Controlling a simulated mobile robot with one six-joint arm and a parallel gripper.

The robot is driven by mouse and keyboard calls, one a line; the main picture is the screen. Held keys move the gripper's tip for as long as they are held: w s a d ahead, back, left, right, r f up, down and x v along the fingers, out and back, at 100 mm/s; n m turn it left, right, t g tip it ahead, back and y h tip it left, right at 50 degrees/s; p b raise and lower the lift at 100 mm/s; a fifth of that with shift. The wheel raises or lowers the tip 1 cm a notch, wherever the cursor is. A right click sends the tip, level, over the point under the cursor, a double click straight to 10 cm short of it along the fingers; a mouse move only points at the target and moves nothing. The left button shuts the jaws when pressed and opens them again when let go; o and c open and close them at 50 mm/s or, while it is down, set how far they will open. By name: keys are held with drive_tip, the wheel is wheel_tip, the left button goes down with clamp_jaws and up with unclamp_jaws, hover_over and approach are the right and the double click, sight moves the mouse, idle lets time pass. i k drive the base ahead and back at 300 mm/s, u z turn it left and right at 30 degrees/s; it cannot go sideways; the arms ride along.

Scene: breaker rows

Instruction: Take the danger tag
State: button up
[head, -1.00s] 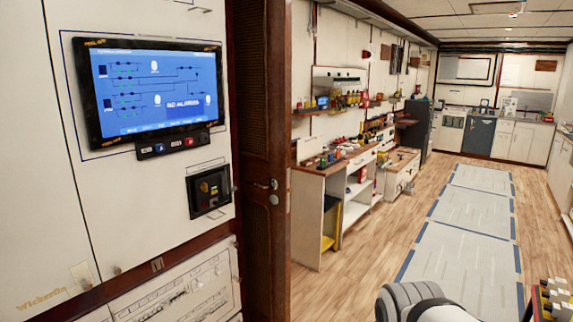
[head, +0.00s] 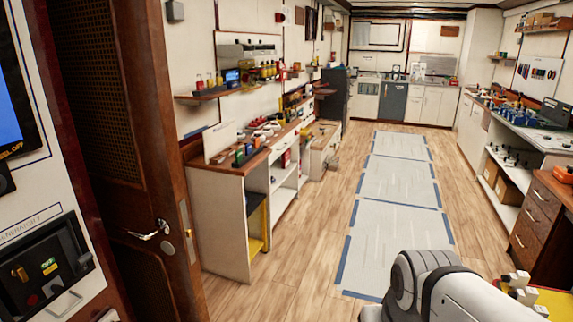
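I cannot pick out a danger tag in the head view. Several small coloured items (head: 252,148) stand on the wooden-topped bench (head: 228,170) at the left, and they are too small to tell whether a tag is among them. My gripper is not in view. Only a white and grey part of my arm shows at the bottom right.
A breaker panel (head: 45,268) is at the near left, beside a dark wooden door (head: 110,130) with a handle. Grey mats (head: 398,222) run down the clear wooden floor. A workbench (head: 530,135) and wooden drawers (head: 535,215) line the right side.

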sight(199, 85)
drive_tip(key=z, duration=0.15)
drive_tip(key=i, duration=1.6)
drive_tip(key=u, duration=0.8)
drive_tip(key=i, duration=1.55)
drive_tip(key=u, duration=0.8)
drive_tip(key=i, duration=0.3)
drive_tip(key=u, duration=0.2)
drive_tip(key=k, duration=0.7)
drive_tip(key=u, duration=0.2)
drive_tip(key=i, duration=0.7)
drive_tip(key=z, duration=0.05)
